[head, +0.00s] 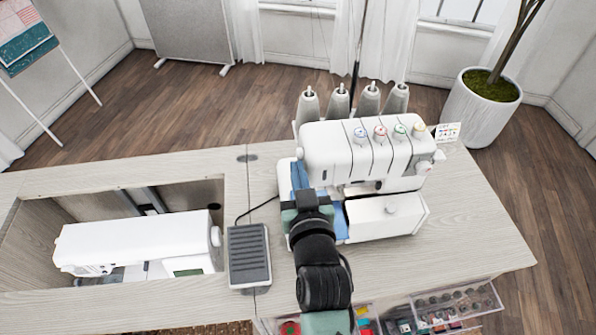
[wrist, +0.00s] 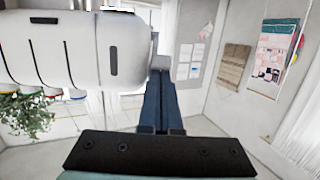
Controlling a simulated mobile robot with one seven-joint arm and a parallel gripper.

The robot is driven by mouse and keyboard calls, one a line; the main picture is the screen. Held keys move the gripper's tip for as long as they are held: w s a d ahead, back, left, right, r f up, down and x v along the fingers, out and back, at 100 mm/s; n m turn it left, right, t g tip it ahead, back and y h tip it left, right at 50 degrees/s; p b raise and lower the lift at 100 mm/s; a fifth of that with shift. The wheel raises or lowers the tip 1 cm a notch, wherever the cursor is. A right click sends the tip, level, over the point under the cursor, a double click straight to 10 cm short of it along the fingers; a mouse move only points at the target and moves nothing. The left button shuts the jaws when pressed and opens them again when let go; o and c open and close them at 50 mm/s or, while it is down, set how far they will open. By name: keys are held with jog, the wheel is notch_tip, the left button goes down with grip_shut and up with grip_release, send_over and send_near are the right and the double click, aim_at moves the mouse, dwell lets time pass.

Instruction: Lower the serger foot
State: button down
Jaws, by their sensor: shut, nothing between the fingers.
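The white serger (head: 365,150) stands on the cabinet top, with coloured tension dials on its front and cones of thread behind. In the wrist view its white body (wrist: 85,50) fills the upper left.
A white sewing machine (head: 135,245) sits in the cabinet's recess at left. A grey foot pedal (head: 249,255) lies between the machines. Open drawers (head: 455,303) stick out at the front right. The right side of the tabletop (head: 480,225) is clear.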

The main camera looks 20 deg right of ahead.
jog(key=shift+s+f+b, duration=0.1)
jog(key=shift+f+b, duration=0.15)
jog(key=shift+b, duration=0.4)
jog(key=shift+s+a+f+t+b, duration=0.15)
jog(key=shift+t+b, duration=0.25)
jog(key=shift+b, duration=0.3)
jog(key=shift+f+b, duration=0.1)
jog(key=shift+b, duration=0.2)
jog(key=f+t+b, duration=0.1)
jog(key=b, duration=0.5)
jog(key=f+t+h+b, duration=0.1)
jog(key=t+b, duration=0.1)
jog(key=b, duration=0.5)
jog(key=s+f+t+b, duration=0.1)
jog(key=f+b, duration=0.1)
jog(key=b, duration=0.4)
jog(key=shift+a+t+h+b, duration=0.1)
jog(key=shift+t+h+b, duration=0.2)
jog(key=shift+b, duration=0.1)
jog(key=t+b, duration=0.1)
jog(key=b, duration=0.4)
jog(key=shift+f+t+b, duration=0.3)
jog(key=shift+f+b, duration=0.05)
jog(key=shift+r+p, duration=0.4)
jog(key=shift+s, duration=0.1)
